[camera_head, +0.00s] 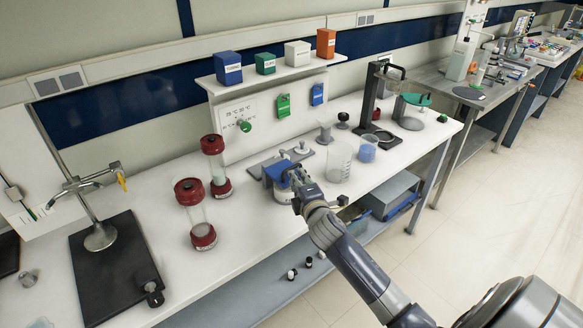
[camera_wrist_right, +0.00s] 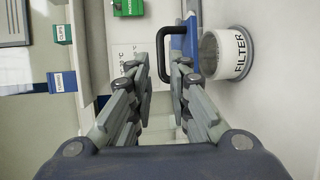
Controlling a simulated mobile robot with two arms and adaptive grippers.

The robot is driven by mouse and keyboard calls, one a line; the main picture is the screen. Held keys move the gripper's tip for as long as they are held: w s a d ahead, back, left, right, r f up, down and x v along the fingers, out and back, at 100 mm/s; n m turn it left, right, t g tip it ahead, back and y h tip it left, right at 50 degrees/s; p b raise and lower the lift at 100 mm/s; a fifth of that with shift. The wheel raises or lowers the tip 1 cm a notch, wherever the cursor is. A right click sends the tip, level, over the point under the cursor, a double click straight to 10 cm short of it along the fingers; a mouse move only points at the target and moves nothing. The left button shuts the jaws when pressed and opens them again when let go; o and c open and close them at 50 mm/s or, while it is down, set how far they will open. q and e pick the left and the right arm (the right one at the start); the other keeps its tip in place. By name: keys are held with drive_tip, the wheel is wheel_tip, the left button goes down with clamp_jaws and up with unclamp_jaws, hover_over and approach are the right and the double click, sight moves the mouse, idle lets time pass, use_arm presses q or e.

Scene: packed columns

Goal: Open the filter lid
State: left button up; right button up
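The filter (camera_head: 284,194) is a white cylinder on the bench front, beside a blue part (camera_head: 278,172). In the right wrist view the filter (camera_wrist_right: 241,52) carries the word FILTER and shows a grey round end. Next to it is a blue plate (camera_wrist_right: 190,42) with a black U-shaped handle (camera_wrist_right: 162,52), seemingly the lid; I cannot tell how far it is raised. My right gripper (camera_head: 294,180) is at the filter. In its wrist view the fingers (camera_wrist_right: 162,78) are apart, with the handle just ahead of the tips; no contact is clear. My left gripper is out of view.
Two red-capped clear columns (camera_head: 196,212) (camera_head: 214,165) stand left of the filter. A beaker (camera_head: 340,160) and a blue-filled cup (camera_head: 368,149) stand to its right. A shelf (camera_head: 262,78) with several small boxes is behind. A black stand base (camera_head: 112,265) lies at left.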

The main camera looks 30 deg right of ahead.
sight(291, 168)
drive_tip(key=shift+p+x, duration=0.3)
drive_tip(key=shift+x, duration=3.7)
drive_tip(key=shift+f, duration=0.1)
clamp_jaws()
